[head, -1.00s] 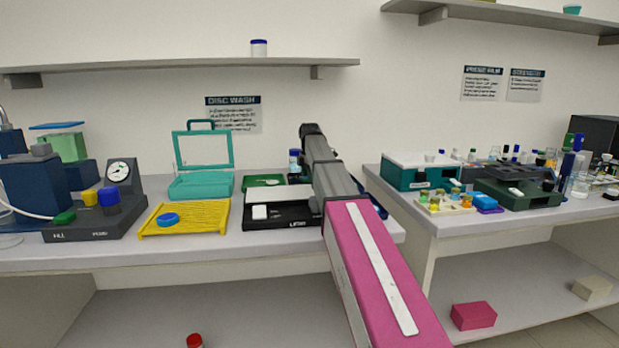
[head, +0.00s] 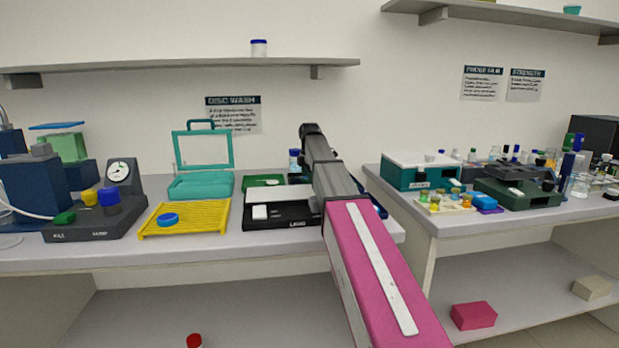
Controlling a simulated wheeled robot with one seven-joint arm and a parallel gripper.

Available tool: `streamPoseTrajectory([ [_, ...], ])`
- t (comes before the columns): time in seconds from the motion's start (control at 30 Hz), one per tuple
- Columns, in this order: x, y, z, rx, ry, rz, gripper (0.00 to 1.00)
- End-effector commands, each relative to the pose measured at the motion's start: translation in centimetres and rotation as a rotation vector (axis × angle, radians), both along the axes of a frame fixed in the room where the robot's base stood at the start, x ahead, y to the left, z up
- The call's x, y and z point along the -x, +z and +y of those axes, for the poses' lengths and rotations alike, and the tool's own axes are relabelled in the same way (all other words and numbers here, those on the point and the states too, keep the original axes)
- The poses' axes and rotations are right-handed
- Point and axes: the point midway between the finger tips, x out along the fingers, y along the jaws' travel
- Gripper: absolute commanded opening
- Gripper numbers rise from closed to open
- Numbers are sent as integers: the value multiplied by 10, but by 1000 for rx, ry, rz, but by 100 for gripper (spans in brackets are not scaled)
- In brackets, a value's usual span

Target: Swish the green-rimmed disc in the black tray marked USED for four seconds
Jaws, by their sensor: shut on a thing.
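A black tray (head: 285,221) sits on the left bench at its front right, with small blurred white lettering on its front edge. A white surface shows in its back part and a small white block at its left. My arm crosses in front of the tray's right side and hides that part. My gripper is hidden behind my own arm, so its jaws and anything in them do not show. I cannot make out the green-rimmed disc anywhere.
A yellow rack (head: 190,228) with a blue-rimmed disc (head: 168,219) stands left of the tray. A teal case (head: 200,186) with a raised frame and a green tray (head: 252,183) are behind. A gauge device (head: 120,175) stands farther left. A gap separates the benches.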

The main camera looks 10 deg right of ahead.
Motion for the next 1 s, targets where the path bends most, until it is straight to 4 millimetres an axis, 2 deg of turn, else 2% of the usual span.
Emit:
streamPoseTrajectory([
  [0.17,0,5,0,0,0,-1,39],
  [0.9,-1,79,0,0,0,0,39],
  [1.0,0,85,0,0,0,0,39],
])
